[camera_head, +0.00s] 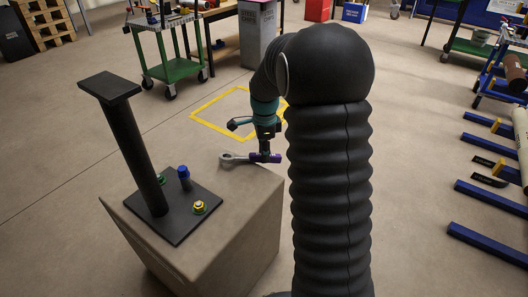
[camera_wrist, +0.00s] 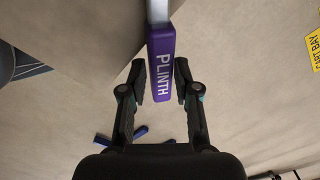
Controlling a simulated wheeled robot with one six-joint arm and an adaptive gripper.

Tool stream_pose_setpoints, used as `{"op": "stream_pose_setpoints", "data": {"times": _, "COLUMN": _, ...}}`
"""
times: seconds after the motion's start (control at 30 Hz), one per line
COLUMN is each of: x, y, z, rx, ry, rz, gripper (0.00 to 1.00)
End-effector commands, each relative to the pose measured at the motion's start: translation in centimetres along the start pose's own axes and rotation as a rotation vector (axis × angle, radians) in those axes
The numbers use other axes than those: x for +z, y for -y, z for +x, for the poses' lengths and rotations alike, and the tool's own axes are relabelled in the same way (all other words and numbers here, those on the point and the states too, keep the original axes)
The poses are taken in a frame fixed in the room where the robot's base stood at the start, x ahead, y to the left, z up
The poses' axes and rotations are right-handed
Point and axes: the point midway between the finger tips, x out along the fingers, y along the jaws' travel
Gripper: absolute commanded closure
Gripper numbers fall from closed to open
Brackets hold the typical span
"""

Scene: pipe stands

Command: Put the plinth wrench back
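The plinth wrench (camera_head: 231,158) lies at the far edge of the brown block's top, its grey ring end to the left. Its purple handle (camera_wrist: 161,65), lettered PLINTH, points away from the block in the wrist view, over the floor. My gripper (camera_head: 265,150) is above the handle in the head view. In the wrist view my gripper (camera_wrist: 160,82) has one finger on each side of the handle's end, with narrow gaps showing. It looks open. The wrench's ring end is outside the wrist view.
The brown block (camera_head: 225,250) carries a black post (camera_head: 135,150) on a base plate with a blue-capped stud (camera_head: 184,176) and yellow nut (camera_head: 199,207). A green cart (camera_head: 172,68) stands behind. Blue floor rails (camera_head: 488,243) lie right. A yellow floor outline (camera_head: 212,101) lies beyond.

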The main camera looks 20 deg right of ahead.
Motion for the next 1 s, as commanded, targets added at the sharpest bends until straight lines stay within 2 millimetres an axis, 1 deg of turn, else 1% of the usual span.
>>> {"op": "stream_pose_setpoints", "data": {"times": 0.13, "x": 0.0, "y": 0.0, "z": 0.0, "rx": 0.001, "ry": 0.000, "rz": 0.000, "gripper": 0.70}}
{"op": "stream_pose_setpoints", "data": {"times": 0.2, "x": 0.0, "y": 0.0, "z": 0.0, "rx": 0.001, "ry": 0.000, "rz": 0.000, "gripper": 0.51}}
{"op": "stream_pose_setpoints", "data": {"times": 0.23, "x": 0.0, "y": 0.0, "z": 0.0, "rx": 0.000, "ry": 0.000, "rz": 0.000, "gripper": 0.44}}
{"op": "stream_pose_setpoints", "data": {"times": 0.27, "x": 0.0, "y": 0.0, "z": 0.0, "rx": 0.000, "ry": 0.000, "rz": 0.000, "gripper": 0.40}}
{"op": "stream_pose_setpoints", "data": {"times": 0.63, "x": 0.0, "y": 0.0, "z": -0.2, "rx": 0.001, "ry": 0.000, "rz": 0.000, "gripper": 0.40}}
{"op": "stream_pose_setpoints", "data": {"times": 1.0, "x": 0.0, "y": 0.0, "z": -2.1, "rx": -0.001, "ry": 0.000, "rz": 0.000, "gripper": 0.40}}
